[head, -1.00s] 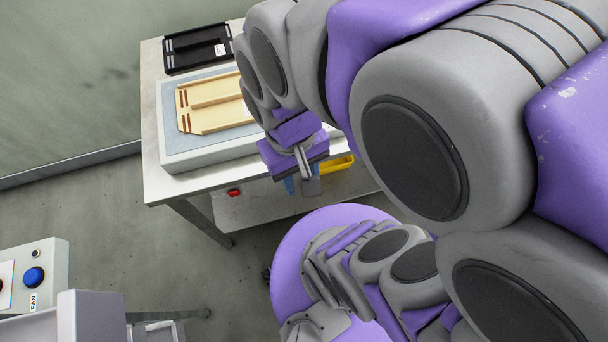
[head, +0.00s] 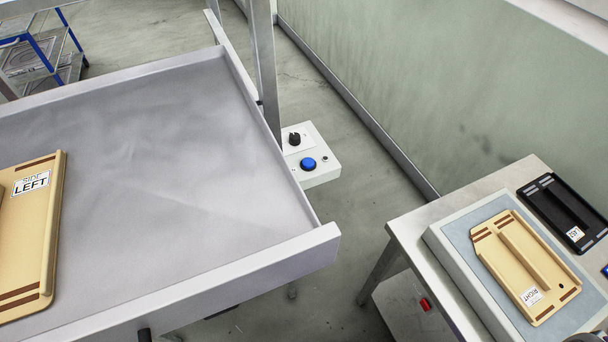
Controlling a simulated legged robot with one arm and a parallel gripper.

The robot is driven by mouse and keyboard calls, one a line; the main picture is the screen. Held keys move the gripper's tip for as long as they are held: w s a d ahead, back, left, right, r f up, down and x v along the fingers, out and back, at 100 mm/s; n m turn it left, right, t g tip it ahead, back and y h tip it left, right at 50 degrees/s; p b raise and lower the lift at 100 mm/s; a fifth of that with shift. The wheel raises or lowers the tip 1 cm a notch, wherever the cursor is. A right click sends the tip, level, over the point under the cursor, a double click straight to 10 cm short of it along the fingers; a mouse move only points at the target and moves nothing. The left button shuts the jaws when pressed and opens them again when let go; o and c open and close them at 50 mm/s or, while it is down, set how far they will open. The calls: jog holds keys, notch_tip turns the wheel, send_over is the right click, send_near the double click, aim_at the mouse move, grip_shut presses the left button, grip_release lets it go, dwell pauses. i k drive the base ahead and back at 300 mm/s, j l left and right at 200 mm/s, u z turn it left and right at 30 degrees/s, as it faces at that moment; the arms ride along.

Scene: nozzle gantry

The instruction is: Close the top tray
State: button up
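The grey metal tray (head: 190,130) fills the left of the head view and is pulled out, with a raised front wall and a side wall. A tan panel labelled LEFT (head: 28,235) lies in it at the left edge, partly cut off. A small dark knob (head: 144,334) shows below the front wall at the bottom edge. I cannot tell from this view whether other trays lie beneath it.
A control box (head: 312,157) with a blue button stands behind the tray. At right, a table (head: 402,222) holds a tan panel labelled RIGHT (head: 524,265) on a pale blue pad, and a black panel (head: 565,212). Bare floor lies between tray and table. A blue-framed cart (head: 45,50) stands far left.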

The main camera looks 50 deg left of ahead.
aim_at(181, 205)
jog(key=k+l+u, duration=0.15)
jog(key=u, duration=3.05)
